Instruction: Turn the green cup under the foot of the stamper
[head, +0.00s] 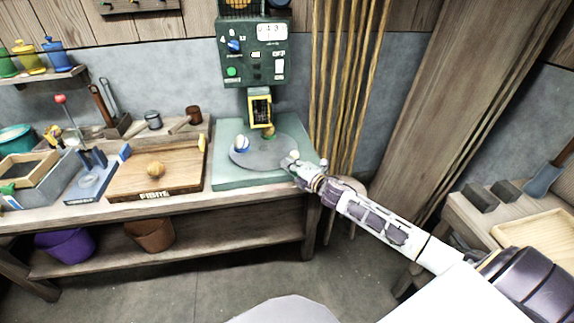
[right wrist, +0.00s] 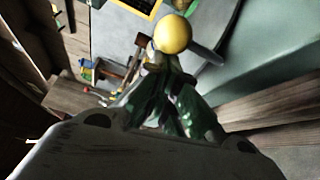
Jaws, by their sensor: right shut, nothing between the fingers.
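The stamper (head: 243,52) is a dark green machine at the back, with a yellow-framed foot (head: 260,108) above a round grey turntable (head: 262,160). A blue-and-white item (head: 241,143) stands on the disc's left side. A small yellowish-brown item (head: 268,131) is at its back, close below the foot. I cannot make out a green cup on the disc. My right gripper (head: 291,163) is shut and empty at the disc's right edge. In the right wrist view its fingertips (right wrist: 163,68) are right by a yellow ball knob (right wrist: 173,34); I cannot tell whether they touch.
The turntable sits on a pale green base (head: 230,180) on the bench. Coloured pots (head: 28,58) stand on a wall shelf.

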